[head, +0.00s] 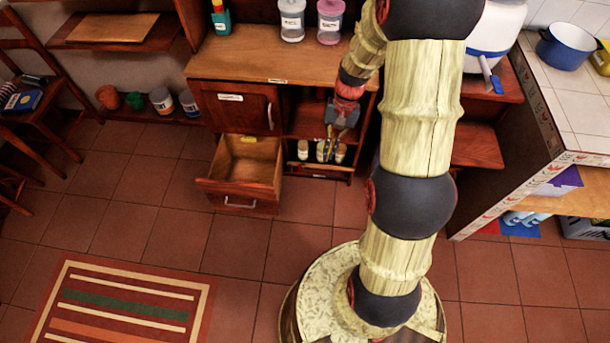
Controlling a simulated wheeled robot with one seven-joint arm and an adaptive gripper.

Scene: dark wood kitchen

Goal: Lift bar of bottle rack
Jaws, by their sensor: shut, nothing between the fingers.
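The bottle rack (309,167) is the low shelf of the dark wood cabinet, beneath the counter and right of the open drawer. Several small pale bottles with dark tops (303,150) stand in it. A thin bar seems to run across its front, but it is too small to make out clearly. My gripper (328,154) points down in front of the rack, among the bottles in the picture. It is shut with nothing in it. It hides some bottles and part of the bar. I cannot tell whether it touches the bar.
An open, empty-looking drawer (247,165) juts out left of the rack. The wooden counter (270,65) above holds jars (291,22). A tiled counter (573,105) stands at the right. A striped rug (120,308) lies on the otherwise clear floor at the front left.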

